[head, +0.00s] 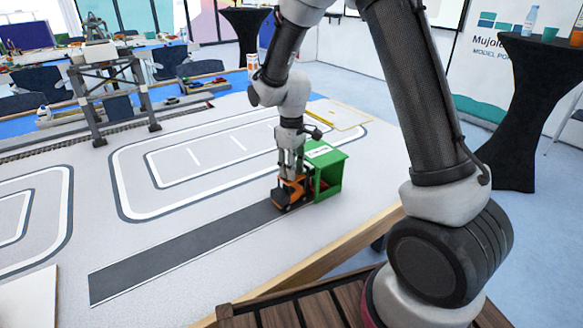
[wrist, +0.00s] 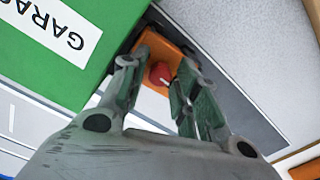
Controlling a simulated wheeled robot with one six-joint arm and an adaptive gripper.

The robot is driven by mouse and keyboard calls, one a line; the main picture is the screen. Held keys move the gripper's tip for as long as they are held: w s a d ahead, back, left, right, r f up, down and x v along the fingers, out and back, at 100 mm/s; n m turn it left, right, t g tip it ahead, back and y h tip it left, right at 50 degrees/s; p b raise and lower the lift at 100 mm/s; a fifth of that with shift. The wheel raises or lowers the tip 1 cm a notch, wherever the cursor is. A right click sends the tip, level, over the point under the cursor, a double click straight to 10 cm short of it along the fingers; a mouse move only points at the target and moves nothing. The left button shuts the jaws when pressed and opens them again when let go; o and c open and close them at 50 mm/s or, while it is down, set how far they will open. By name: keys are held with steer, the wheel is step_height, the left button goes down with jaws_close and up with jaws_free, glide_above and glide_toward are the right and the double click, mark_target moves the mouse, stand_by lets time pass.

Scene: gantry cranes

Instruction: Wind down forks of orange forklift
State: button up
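The orange forklift (head: 288,193) stands on the table at the end of the dark road strip, right beside the green garage (head: 329,172). My gripper (head: 291,172) points down over the forklift. In the wrist view the forklift's orange body (wrist: 151,45) shows beyond my gripper (wrist: 158,78), with a red round knob (wrist: 160,73) on it. The fingers are apart, one on each side of the knob, with a visible gap; I cannot tell their height relative to it. The forks are hidden in both views.
The garage roof with its white sign (wrist: 57,25) is close beside the left finger. The dark road strip (head: 180,255) is empty. A grey gantry crane (head: 110,90) stands at the back left. The wooden table edge (head: 320,258) runs along the front.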

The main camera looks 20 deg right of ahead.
steer(key=shift+o, duration=0.2)
step_height(320, 180, up, 12)
stand_by(0.5)
